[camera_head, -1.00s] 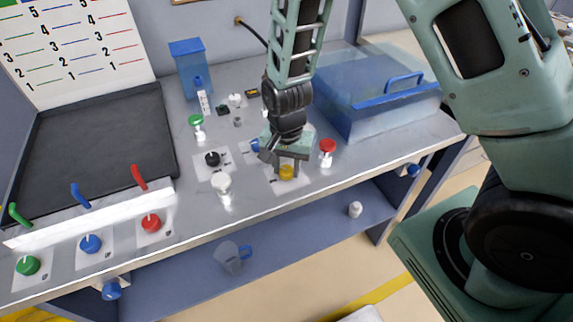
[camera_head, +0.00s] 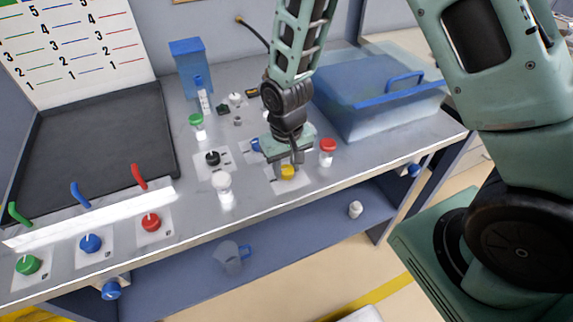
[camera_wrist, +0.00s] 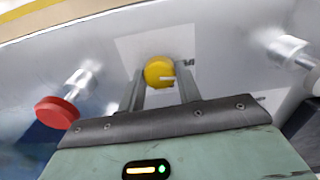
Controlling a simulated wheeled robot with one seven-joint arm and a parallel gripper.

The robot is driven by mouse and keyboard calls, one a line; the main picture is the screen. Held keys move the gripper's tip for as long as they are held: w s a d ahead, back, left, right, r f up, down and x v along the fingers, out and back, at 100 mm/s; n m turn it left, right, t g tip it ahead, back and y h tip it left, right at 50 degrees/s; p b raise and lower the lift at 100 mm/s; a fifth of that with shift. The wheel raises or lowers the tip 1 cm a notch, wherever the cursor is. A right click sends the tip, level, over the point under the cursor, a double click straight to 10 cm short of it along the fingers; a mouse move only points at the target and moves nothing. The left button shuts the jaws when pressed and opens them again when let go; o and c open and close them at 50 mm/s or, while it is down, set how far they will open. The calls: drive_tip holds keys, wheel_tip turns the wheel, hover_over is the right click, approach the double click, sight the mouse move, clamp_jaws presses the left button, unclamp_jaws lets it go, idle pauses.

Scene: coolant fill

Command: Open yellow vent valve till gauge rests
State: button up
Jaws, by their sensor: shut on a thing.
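The yellow vent valve (camera_head: 287,172) is a round knob on a white plate near the bench's front edge. In the wrist view the yellow knob (camera_wrist: 159,71) lies between the two fingers, with a pale pointer line on its face pointing right. My gripper (camera_head: 286,160) reaches down from above and is shut on the knob; it also shows in the wrist view (camera_wrist: 161,92). The gauge cannot be made out in these frames.
A red-capped fitting (camera_head: 327,150) stands close to the right of my gripper. A white-capped post (camera_head: 222,187) and a black knob (camera_head: 212,158) stand to the left. A blue lidded bin (camera_head: 375,105) is behind right. Green, blue and red knobs line the front left.

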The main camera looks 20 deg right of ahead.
sight(287, 169)
idle(0.3)
drive_tip(key=o, duration=1)
wheel_tip(287, 169, up, 18)
drive_tip(key=b, duration=0.1)
drive_tip(key=shift+f, duration=0.25)
drive_tip(key=s+a+n, duration=0.3)
drive_tip(key=s, duration=0.7)
drive_tip(key=s+a+n, duration=0.3)
drive_tip(key=s+n, duration=0.1)
drive_tip(key=s, duration=0.6)
drive_tip(key=shift+r+y, duration=0.2)
drive_tip(key=shift+y, duration=0.1)
drive_tip(key=shift+a, duration=0.1)
